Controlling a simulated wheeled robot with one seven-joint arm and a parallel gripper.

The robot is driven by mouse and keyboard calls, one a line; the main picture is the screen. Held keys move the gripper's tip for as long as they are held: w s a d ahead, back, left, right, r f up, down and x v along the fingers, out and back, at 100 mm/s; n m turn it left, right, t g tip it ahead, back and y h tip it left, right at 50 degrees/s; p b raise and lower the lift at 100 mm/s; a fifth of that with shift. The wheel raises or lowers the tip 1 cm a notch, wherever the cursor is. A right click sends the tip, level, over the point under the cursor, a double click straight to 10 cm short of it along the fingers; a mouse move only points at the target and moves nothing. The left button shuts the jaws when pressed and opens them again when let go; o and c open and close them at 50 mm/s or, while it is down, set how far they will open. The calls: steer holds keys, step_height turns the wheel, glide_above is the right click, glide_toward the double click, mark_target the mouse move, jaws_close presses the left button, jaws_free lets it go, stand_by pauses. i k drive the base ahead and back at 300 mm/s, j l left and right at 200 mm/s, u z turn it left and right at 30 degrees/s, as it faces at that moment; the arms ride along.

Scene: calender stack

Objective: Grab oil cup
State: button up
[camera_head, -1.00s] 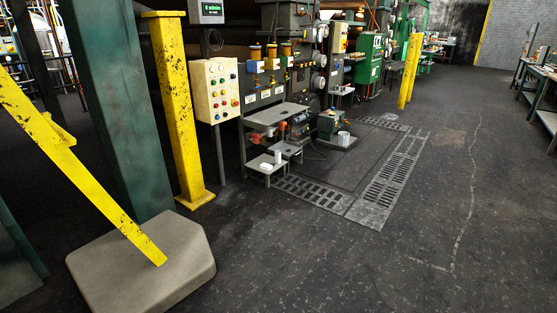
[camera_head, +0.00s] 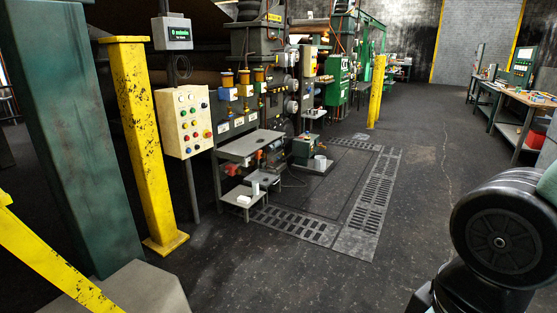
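No single thing can be surely told as the oil cup. A small white cup-like thing (camera_head: 255,188) stands on a low grey step stand (camera_head: 243,201) beside the machine. Several amber-topped oiler-like cups are mounted in a row on the machine, one of them an amber cup (camera_head: 244,77). A white bucket-like container (camera_head: 320,162) stands by a green box unit (camera_head: 303,151) further right. Part of my arm shows at the lower right; my gripper is not in view.
A yellow post (camera_head: 145,150) and a green column (camera_head: 75,150) stand at the left, with a grey block (camera_head: 145,290) at the lower left. A control panel (camera_head: 184,122) faces the aisle. Floor grating (camera_head: 365,215) lies before the machine. Workbenches (camera_head: 520,100) line the right. The middle floor is open.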

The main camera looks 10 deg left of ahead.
mark_target(255, 189)
steer(key=i+j+u, duration=0.3)
steer(key=i, duration=0.35)
steer(key=i+u, duration=0.3)
steer(key=i, duration=0.35)
steer(key=i+l, duration=0.1)
steer(key=i, duration=2.45)
steer(key=i+u, duration=0.2)
steer(key=i, duration=0.3)
steer(key=i+l+u, duration=0.15)
steer(key=i, duration=0.3)
